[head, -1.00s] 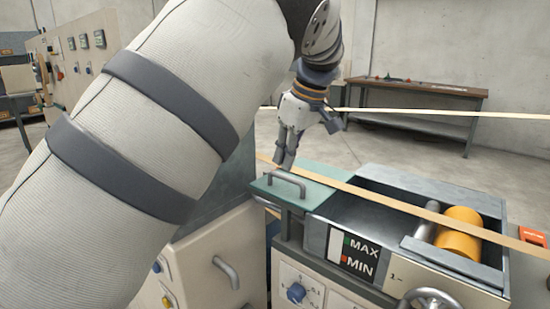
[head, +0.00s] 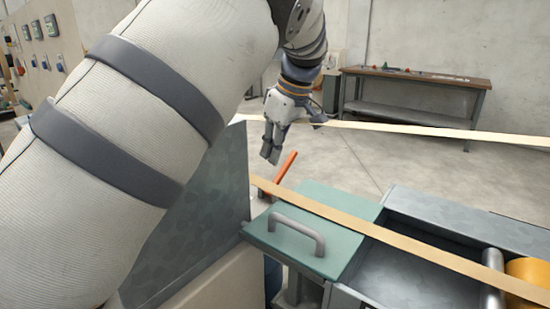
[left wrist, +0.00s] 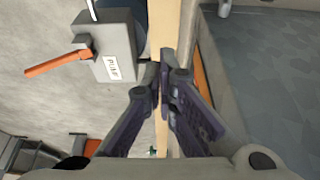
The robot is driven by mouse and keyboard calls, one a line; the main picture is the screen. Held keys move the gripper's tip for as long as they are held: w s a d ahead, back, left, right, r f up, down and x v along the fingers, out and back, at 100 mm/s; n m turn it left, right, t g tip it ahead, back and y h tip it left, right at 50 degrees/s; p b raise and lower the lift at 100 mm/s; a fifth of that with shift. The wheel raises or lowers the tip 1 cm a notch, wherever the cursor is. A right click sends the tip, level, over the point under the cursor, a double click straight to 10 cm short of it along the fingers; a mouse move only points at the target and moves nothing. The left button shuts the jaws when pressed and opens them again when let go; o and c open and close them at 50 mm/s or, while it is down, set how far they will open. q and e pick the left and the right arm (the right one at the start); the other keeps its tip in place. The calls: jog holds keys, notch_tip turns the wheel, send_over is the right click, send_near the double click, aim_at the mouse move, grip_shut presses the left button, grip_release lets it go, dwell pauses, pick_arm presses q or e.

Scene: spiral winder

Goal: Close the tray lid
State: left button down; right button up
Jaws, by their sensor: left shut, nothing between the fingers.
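The green tray lid (head: 335,240) with its grey bar handle (head: 297,228) lies flat at the left end of the metal tray (head: 425,282). Right of the lid the tray is uncovered, showing its dark inside and part of a yellow roller (head: 530,275). My left gripper (head: 270,156) is shut and empty, pointing down above and behind the lid's left part, apart from the handle. In the left wrist view its fingers (left wrist: 162,88) meet in front of a pale paper strip; whether they touch it I cannot tell. My right gripper is out of view.
A paper strip (head: 350,222) runs across the lid and over the tray. Another strip (head: 430,133) crosses behind. An orange lever (head: 286,168) stands behind the lid; a grey metal panel (head: 205,215) rises to its left. A workbench (head: 415,85) stands at the back.

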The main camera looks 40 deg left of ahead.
pick_arm(q)
notch_tip(320, 180, down, 7)
jog(key=d, duration=0.1)
jog(key=shift+d+f+p, duration=0.15)
jog(key=shift+f+p, duration=0.05)
jog(key=shift+p, duration=0.15)
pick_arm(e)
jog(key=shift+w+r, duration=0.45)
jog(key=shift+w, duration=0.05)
pick_arm(q)
jog(key=shift+w, duration=0.15)
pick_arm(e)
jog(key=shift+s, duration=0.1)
